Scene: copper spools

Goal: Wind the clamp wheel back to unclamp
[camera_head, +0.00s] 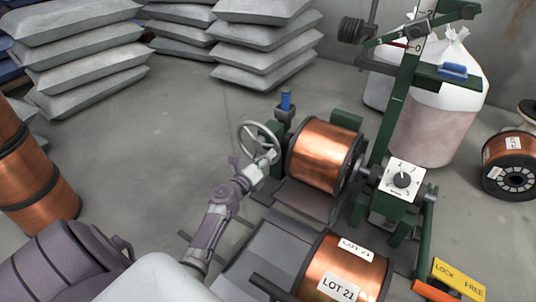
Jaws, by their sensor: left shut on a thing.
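The clamp wheel (247,143) is a pale grey spoked handwheel at the left end of the green winding stand. My left gripper (265,163) reaches up from the lower left and is shut on the wheel's lower right rim. A large copper spool (322,155) sits in the stand just right of the wheel, its axis roughly level. A blue-topped handle (286,99) stands upright on a green block behind the wheel. My right gripper is not in view.
A second spool marked LOT 21 (346,268) lies in front. A white dial box (404,179) and a yellow LOCK/FREE plate (459,279) are at right. Stacked copper spools (35,175) stand left; grey sacks (265,42) lie behind. Floor left of the wheel is clear.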

